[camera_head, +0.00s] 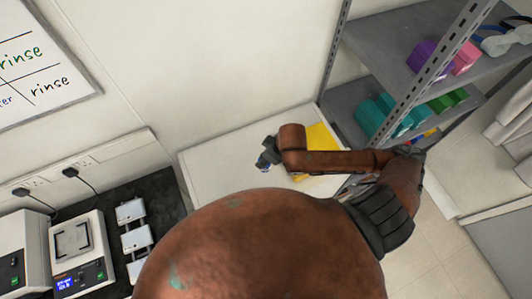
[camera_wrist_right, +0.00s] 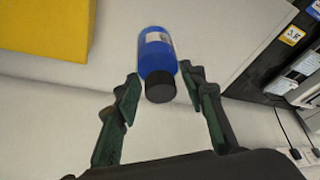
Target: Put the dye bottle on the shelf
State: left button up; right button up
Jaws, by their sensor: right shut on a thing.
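The dye bottle (camera_wrist_right: 156,58) is blue with a black cap and a pale label. In the right wrist view it sits between the green-padded fingers of my right gripper (camera_wrist_right: 160,86), which is shut on it. In the head view my right gripper (camera_head: 268,154) is over the white table top (camera_head: 215,160), and the bottle is mostly hidden there. I cannot tell whether the bottle touches the table. The grey metal shelf (camera_head: 390,35) stands at the right of the head view. My left gripper is not in view.
A yellow block (camera_head: 320,138) lies on the table beside my arm. The shelf holds purple and pink boxes (camera_head: 428,55) above, teal and green ones (camera_head: 372,115) below. A perforated upright (camera_head: 437,70) stands in front. Lab devices (camera_head: 80,250) are at lower left.

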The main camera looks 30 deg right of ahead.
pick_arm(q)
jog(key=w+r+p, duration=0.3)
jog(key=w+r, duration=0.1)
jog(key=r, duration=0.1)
pick_arm(e)
jog(key=s+r+n, duration=0.2)
jog(key=s, duration=0.3)
pick_arm(q)
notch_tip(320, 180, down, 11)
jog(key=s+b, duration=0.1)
jog(key=b, duration=0.9)
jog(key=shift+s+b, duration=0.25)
jog(key=shift+b, duration=0.05)
pick_arm(e)
jog(key=shift+y, duration=0.4)
jog(key=shift+w+d+f, duration=0.75)
jog(key=shift+w+f, duration=1.35)
jog(key=shift+f, duration=0.15)
jog(key=shift+w+d+f, duration=0.75)
jog(key=shift+w+f, duration=1.3)
jog(key=shift+f, duration=0.25)
jog(key=shift+w+d+f, duration=0.75)
jog(key=shift+w+f, duration=1.35)
jog(key=shift+f, duration=0.15)
jog(key=shift+f, duration=0.15)
jog(key=o, duration=1.3)
